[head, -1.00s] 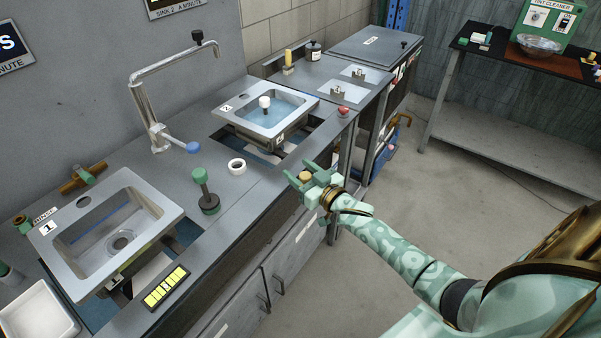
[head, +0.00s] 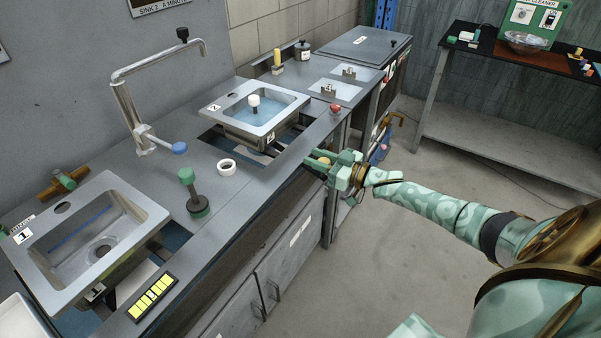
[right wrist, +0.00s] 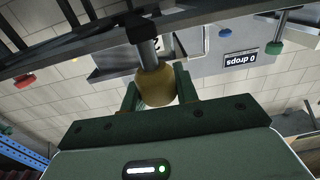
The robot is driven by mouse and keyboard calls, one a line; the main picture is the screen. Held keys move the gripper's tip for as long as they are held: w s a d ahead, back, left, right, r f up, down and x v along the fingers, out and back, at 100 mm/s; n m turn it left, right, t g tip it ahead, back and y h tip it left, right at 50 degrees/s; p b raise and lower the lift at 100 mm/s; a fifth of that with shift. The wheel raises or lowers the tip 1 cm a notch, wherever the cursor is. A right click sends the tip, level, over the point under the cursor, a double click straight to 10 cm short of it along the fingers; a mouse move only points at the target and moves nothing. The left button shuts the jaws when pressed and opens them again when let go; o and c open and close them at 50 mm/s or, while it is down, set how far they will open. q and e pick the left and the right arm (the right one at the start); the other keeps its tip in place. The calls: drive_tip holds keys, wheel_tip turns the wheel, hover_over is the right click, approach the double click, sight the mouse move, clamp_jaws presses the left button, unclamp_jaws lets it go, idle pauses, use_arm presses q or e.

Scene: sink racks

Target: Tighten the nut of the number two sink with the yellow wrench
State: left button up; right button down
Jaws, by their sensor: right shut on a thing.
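The number two sink (head: 211,106) is a steel basin with blue water and a white-topped plug, set in a counter cutout. Its nut is hidden in the head view, and I cannot pick it out in the right wrist view. My right gripper (head: 322,161) is at the counter's front edge, right of and nearer than that sink. It is shut on a rounded yellow piece, seemingly the yellow wrench's handle (right wrist: 155,88). A grey shaft with a black part (right wrist: 140,28) extends from it in the right wrist view. My left gripper is not in view.
Sink one (head: 150,207) stands at the near left. A tall faucet (head: 127,104), green-handled plunger-like tool (head: 188,180) and white ring (head: 227,167) are on the counter (head: 245,190). A red knob (head: 335,108) is near its front edge. Floor to the right is open.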

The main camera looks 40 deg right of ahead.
drive_tip(key=shift+w+d+f+n+b, duration=0.1)
drive_tip(key=shift+d+f+n+b, duration=0.25)
drive_tip(key=shift+d, duration=0.25)
drive_tip(key=shift+d+r+g+y, duration=0.25)
drive_tip(key=shift+g+y, duration=0.05)
drive_tip(key=shift+y, duration=0.2)
drive_tip(key=c, duration=1.1)
unclamp_jaws()
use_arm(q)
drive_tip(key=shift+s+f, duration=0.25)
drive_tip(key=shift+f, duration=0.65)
use_arm(e)
drive_tip(key=shift+o, duration=0.2)
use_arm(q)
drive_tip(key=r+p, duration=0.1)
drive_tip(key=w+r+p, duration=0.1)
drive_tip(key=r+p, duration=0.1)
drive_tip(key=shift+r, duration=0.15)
use_arm(e)
drive_tip(key=v, duration=1.6)
